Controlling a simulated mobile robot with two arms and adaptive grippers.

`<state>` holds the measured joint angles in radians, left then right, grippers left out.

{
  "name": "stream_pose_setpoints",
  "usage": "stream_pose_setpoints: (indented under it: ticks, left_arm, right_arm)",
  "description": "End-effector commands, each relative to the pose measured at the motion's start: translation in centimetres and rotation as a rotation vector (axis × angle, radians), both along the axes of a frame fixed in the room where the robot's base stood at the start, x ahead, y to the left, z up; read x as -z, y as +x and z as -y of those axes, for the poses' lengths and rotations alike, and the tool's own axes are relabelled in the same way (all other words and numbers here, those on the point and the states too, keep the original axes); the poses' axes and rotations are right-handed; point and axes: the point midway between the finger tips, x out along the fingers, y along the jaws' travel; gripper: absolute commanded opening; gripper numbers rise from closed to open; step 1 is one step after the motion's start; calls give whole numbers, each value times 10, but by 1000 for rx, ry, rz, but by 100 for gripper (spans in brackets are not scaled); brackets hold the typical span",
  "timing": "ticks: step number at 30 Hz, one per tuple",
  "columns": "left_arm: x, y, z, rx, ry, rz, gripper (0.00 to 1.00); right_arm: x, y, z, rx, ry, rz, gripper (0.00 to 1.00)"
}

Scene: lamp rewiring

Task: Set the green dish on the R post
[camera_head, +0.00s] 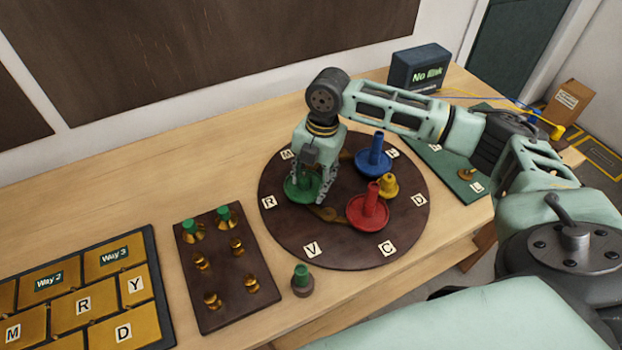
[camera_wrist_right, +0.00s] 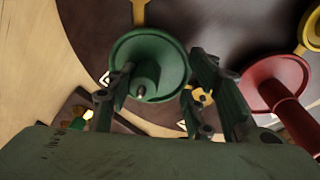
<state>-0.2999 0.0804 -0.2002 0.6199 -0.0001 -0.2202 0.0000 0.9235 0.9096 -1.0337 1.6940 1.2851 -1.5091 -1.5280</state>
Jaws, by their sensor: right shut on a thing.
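The green dish (camera_head: 292,190) is at the left part of the dark round board (camera_head: 285,245), near the R label (camera_head: 269,202) and below the M label. My right gripper (camera_head: 311,183) is over it, pointing down, with its fingers shut on the dish's stem. In the right wrist view the green dish (camera_wrist_right: 170,62) lies between the two fingers (camera_wrist_right: 160,75). The R post is hidden under the dish, so I cannot tell whether the dish is seated on it. My left gripper is out of view.
A red dish (camera_head: 368,213), a blue dish (camera_head: 374,165) and a yellow piece (camera_head: 388,186) stand on the board's right side. A dark block (camera_head: 225,275) with brass and green pegs is to the left. A green-topped peg (camera_head: 302,280) stands in front.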

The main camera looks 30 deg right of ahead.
Motion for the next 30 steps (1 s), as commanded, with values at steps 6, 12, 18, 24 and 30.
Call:
stream_pose_setpoints:
  ticks: [6,12,18,24,30]
  left_arm:
    - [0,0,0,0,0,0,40]
    - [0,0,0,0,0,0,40]
    - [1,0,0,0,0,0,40]
    - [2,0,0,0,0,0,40]
    - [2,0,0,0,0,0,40]
  right_arm:
    - [0,0,0,0,1,1,14]
    - [0,0,0,0,1,1,14]
    - [4,0,0,0,1,0,14]
    - [8,0,-1,0,1,0,14]
    - [12,0,-1,0,1,0,48]
